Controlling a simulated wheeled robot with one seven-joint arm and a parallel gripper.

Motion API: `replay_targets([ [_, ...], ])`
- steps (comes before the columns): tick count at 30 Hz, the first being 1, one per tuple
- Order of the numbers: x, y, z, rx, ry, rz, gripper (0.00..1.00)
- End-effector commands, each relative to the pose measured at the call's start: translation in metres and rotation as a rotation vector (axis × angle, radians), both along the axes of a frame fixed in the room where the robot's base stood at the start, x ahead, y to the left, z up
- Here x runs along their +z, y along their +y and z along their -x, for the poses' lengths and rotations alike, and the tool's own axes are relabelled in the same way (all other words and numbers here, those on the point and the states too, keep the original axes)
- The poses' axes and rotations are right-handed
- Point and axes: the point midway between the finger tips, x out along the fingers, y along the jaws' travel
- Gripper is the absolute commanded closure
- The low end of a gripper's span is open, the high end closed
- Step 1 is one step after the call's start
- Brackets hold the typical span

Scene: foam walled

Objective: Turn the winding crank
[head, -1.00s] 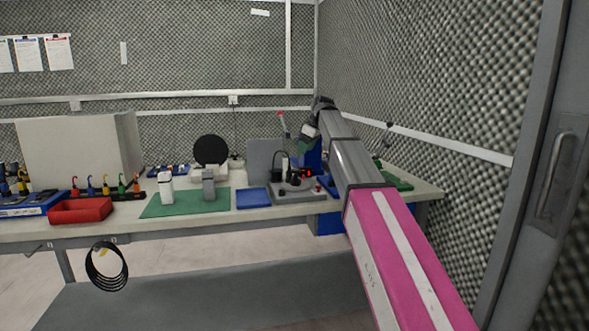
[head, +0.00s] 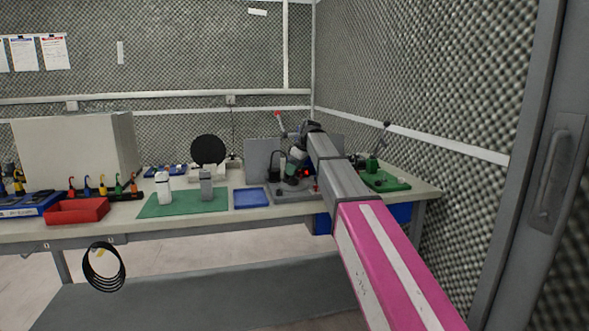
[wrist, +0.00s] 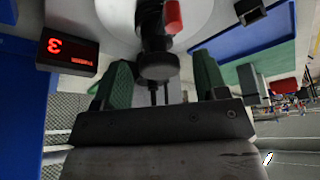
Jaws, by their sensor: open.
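A grey winding fixture (head: 292,193) stands on the bench with a black post and a small red-lit counter (head: 306,172). In the wrist view the counter (wrist: 68,56) appears upside down and seems to read 3. A dark round knob or shaft end (wrist: 158,65) with a red part (wrist: 173,17) beside it shows there too; I cannot tell which part is the crank. My gripper (head: 296,170) is over the fixture. In the wrist view its green fingers (wrist: 162,85) are apart, with the dark knob beyond the gap between them. Contact is unclear.
A green-based device (head: 383,181) with a black-knobbed lever stands right of my arm. A blue tray (head: 251,197), green mat (head: 165,210) and red bin (head: 60,216) lie left. A foam wall (head: 420,70) rises close on the right.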

Motion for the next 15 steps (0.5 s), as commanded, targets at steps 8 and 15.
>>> replay_targets([
  [8, 0.0003, -0.0001, 0.0000, 0.000, 0.000, 0.000, 0.82],
  [15, 0.0004, -0.0001, 0.0005, -0.015, 0.000, 0.000, 0.82],
])
